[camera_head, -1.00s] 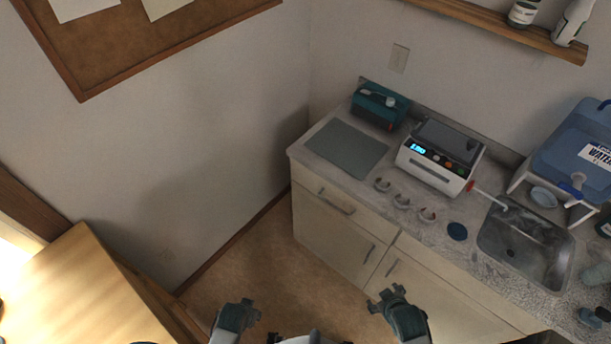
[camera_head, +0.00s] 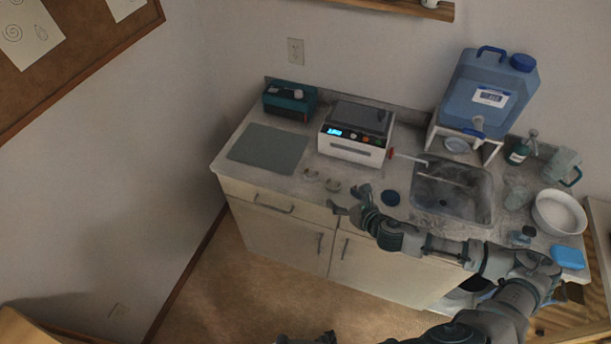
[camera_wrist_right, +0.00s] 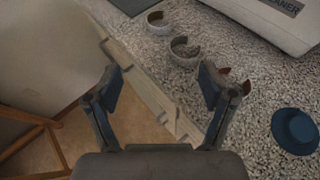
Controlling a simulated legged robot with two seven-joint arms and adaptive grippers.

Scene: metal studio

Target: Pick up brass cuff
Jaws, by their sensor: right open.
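Small open-ring cuffs lie in a row on the speckled counter. One cuff (camera_head: 310,174) is farthest left and a second cuff (camera_head: 333,186) sits nearer my right gripper (camera_head: 348,201). Both are greyish, and they also show in the wrist view as the far cuff (camera_wrist_right: 158,22) and the middle cuff (camera_wrist_right: 184,51). A third, reddish cuff (camera_wrist_right: 224,71) is partly hidden behind the right-hand finger there. I cannot tell for sure which is brass. My right gripper (camera_wrist_right: 160,82) is open and empty, over the counter's front edge.
A white device (camera_head: 353,150) with a lit display stands behind the cuffs. A grey mat (camera_head: 267,148) and teal box (camera_head: 289,101) are left. A dark blue disc (camera_head: 390,198), the sink (camera_head: 452,192) and a blue water container (camera_head: 490,95) are right.

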